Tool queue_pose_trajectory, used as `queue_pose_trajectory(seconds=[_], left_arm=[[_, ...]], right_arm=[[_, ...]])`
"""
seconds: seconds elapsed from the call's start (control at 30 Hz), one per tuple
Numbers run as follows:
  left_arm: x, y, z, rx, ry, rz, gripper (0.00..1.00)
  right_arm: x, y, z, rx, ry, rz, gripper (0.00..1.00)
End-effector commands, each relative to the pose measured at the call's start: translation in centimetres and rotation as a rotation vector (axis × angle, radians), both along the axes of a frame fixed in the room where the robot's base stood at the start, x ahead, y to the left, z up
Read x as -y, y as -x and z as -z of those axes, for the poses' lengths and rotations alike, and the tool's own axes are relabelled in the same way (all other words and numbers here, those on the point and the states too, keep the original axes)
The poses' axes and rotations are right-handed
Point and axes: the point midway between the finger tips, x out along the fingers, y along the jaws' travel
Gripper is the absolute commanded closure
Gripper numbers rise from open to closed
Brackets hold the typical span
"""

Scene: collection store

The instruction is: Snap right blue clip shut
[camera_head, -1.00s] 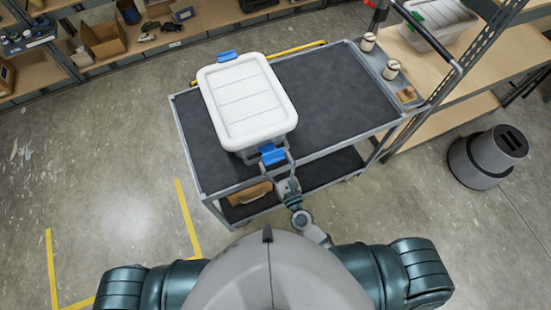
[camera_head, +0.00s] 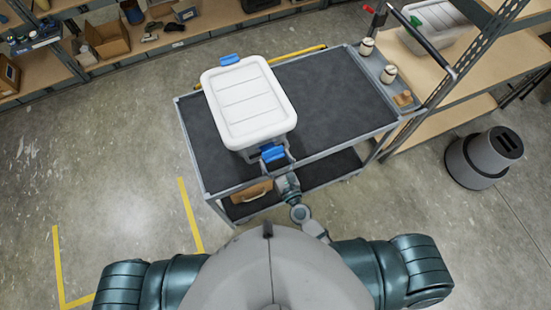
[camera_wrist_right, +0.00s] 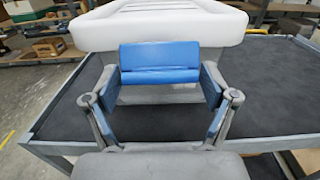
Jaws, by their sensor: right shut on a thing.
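A white lidded box (camera_head: 248,100) stands on the cart's dark top, its lid on. A blue clip (camera_head: 273,153) is on its near end, and another blue clip (camera_head: 229,59) is on the far end. My right gripper (camera_head: 274,161) is at the near clip. In the right wrist view, the near clip (camera_wrist_right: 160,60) lies just below the lid's rim, between the two fingers of my right gripper (camera_wrist_right: 161,80). Whether the clip is latched cannot be told. My left gripper is out of view.
The grey cart (camera_head: 330,95) has free room on its top right of the box. Small jars (camera_head: 367,46) stand in its end tray. A cardboard piece (camera_head: 252,192) lies on its lower shelf. A grey bin (camera_head: 484,158) stands on the floor at the right.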

Motion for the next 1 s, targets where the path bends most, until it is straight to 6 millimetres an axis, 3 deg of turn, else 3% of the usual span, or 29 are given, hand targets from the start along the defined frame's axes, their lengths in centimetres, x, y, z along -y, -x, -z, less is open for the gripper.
queue_pose_trajectory(seconds=[0.9, 0.93, 1.0], left_arm=[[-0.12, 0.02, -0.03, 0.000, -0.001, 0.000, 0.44], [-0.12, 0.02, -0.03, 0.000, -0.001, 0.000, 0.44], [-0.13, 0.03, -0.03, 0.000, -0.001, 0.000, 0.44]], right_arm=[[-0.12, -0.02, -0.28, 0.005, 0.000, -0.003, 0.78], [-0.12, -0.02, -0.28, 0.005, 0.000, -0.003, 0.11], [-0.12, -0.02, -0.26, 0.005, 0.000, -0.003, 0.00]])
